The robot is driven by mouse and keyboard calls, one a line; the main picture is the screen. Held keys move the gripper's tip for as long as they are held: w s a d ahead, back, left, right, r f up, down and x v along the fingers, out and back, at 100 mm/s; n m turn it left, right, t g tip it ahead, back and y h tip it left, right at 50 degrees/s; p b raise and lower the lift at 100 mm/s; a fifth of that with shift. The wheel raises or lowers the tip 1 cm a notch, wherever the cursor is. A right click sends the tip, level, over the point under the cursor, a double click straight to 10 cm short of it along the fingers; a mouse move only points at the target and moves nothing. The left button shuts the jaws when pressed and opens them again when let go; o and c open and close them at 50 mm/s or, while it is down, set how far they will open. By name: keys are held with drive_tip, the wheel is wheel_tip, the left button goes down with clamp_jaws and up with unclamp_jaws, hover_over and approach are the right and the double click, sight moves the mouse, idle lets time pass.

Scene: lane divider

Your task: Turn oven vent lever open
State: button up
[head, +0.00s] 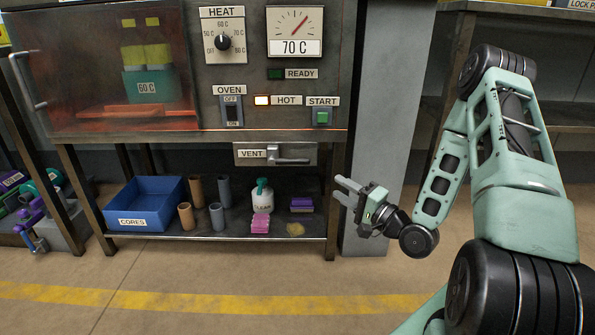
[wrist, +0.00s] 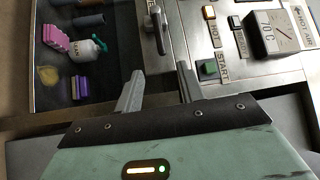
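In the wrist view the lever (wrist: 160,32) shows ahead of the fingers. My gripper (head: 343,190) is to the right of the lever and a little below it, apart from it. In the wrist view my gripper (wrist: 158,85) has its two fingers spread with nothing between them.
The oven front (head: 272,100) above has a heat knob (head: 223,42), a lit HOT lamp (head: 262,100) and a green START button (head: 322,117). A shelf below holds a blue CORES bin (head: 146,203), several tubes and a white bottle (head: 262,196). A grey post (head: 385,110) stands right of the oven.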

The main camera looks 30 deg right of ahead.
sight(300, 163)
drive_tip(key=b+x, duration=0.6)
drive_tip(key=x, duration=0.9)
drive_tip(key=shift+w+a+f, duration=0.1)
drive_tip(key=shift+w, duration=0.1)
drive_tip(key=shift+w+a+r, duration=0.1)
drive_tip(key=shift+w+r, duration=0.1)
drive_tip(key=shift+w, duration=0.35)
clamp_jaws()
